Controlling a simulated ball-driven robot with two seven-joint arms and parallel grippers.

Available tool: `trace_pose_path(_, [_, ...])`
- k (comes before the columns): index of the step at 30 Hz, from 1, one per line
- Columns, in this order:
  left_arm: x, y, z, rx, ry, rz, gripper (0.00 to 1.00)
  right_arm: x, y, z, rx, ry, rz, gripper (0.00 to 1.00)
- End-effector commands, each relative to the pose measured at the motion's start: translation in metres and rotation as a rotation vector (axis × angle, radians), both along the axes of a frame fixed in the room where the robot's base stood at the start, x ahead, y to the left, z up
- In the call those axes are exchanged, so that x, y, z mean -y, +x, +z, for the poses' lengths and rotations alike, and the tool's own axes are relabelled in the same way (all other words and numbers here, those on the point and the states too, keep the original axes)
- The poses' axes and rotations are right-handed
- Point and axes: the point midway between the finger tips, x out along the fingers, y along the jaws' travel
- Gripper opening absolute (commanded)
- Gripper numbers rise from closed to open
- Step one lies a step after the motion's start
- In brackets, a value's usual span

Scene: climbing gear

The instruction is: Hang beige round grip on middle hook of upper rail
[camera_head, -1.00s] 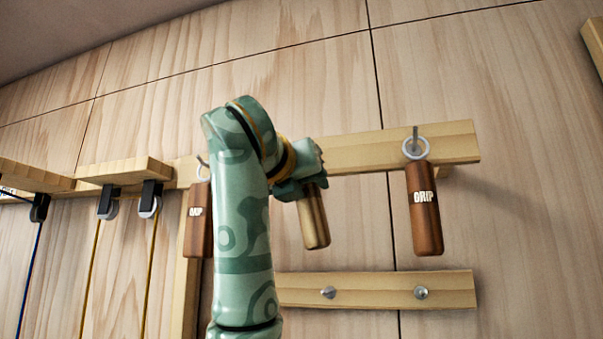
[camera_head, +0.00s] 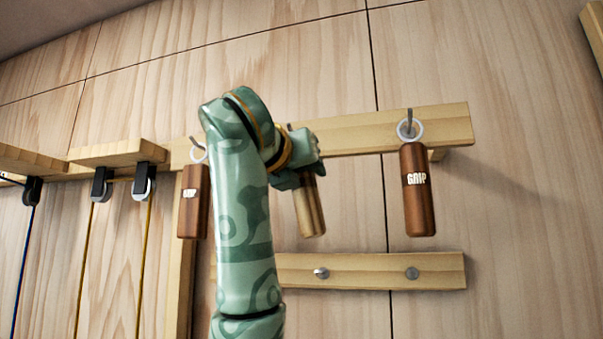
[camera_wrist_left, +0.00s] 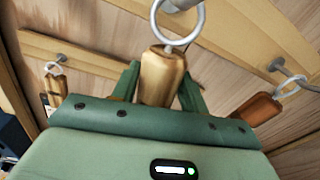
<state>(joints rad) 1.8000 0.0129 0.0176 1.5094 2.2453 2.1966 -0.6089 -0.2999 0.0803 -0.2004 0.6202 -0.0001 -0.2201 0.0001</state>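The beige round grip (camera_head: 309,210) is a light wooden cylinder; its lower part shows below my left gripper (camera_head: 300,170) in the head view. In the left wrist view the grip (camera_wrist_left: 161,75) sits between the two green fingers, which close in on its sides, with its white ring (camera_wrist_left: 188,35) up. A grey metal piece, seemingly the middle hook (camera_wrist_left: 178,4), is at the ring's cropped top; I cannot tell whether the ring is around it. In the head view the hook tip (camera_head: 289,127) shows just above my gripper at the upper rail (camera_head: 350,133). My right gripper is not in view.
Brown grips hang on the left hook (camera_head: 192,205) and right hook (camera_head: 417,190) of the upper rail, either side of my gripper. A lower rail (camera_head: 380,270) with metal pegs runs below. Shelves with pulleys and cords (camera_head: 143,182) are at left.

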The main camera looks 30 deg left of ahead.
Motion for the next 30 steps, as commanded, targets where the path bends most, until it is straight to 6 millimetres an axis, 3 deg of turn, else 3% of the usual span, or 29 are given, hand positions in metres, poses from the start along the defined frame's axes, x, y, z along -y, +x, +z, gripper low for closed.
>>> trace_pose_path(2, [0.000, 0.000, 0.000, 0.001, 0.000, 0.000, 0.65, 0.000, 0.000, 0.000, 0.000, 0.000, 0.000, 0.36])
trace_pose_path(14, [0.000, -0.005, -0.001, 0.000, -0.001, 0.001, 0.65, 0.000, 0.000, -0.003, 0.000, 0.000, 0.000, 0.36])
trace_pose_path(20, [0.004, -0.043, -0.002, 0.005, 0.000, 0.003, 0.65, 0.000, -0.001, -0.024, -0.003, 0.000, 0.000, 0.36])
trace_pose_path(27, [0.012, -0.112, -0.004, 0.007, 0.000, 0.006, 0.65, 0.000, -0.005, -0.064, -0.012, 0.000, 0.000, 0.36])
trace_pose_path(30, [0.016, -0.126, -0.005, 0.000, 0.001, 0.002, 0.65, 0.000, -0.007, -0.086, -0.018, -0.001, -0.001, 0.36])
